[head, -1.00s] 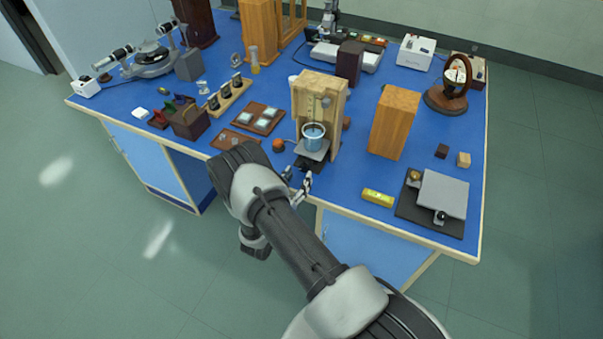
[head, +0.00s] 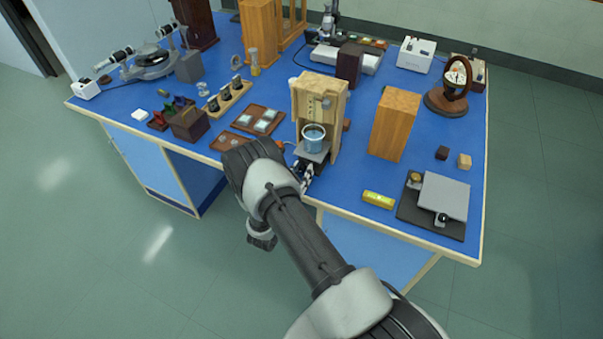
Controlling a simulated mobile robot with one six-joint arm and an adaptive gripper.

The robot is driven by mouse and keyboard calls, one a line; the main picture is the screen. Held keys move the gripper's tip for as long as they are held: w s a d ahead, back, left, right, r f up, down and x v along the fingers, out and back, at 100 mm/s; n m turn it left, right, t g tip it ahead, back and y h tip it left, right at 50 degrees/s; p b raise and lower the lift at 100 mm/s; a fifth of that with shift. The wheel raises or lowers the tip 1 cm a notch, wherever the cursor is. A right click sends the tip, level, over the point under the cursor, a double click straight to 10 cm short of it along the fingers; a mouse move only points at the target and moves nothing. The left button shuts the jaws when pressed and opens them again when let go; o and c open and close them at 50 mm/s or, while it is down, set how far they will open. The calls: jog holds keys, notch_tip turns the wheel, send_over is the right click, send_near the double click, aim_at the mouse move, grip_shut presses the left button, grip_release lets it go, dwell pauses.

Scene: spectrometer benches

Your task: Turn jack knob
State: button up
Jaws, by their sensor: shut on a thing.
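A small grey jack (head: 306,154) stands at the front edge of the blue bench, at the foot of a light wooden stand. Its plate carries a glass beaker of blue liquid (head: 314,139), upright. My gripper (head: 306,177) is at the front of the jack, low beside its dark base, and appears shut on the jack knob. The knob itself is hidden by my fingers and too small to make out.
The wooden stand (head: 327,98) rises right behind the beaker. A wooden block (head: 394,124), a yellow level (head: 378,199) and a grey plate on a dark base (head: 444,194) lie to the right. Trays (head: 258,120) lie to the left. Bench between jack and block is clear.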

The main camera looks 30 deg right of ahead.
jog(key=c, duration=0.4)
jog(key=m+b, duration=0.1)
jog(key=m, duration=0.3)
jog(key=shift+m+b, duration=0.35)
jog(key=shift+m, duration=0.05)
jog(key=shift+c, duration=0.2)
jog(key=o, duration=1.1)
jog(key=v, duration=1.2)
jog(key=shift+s, duration=0.1)
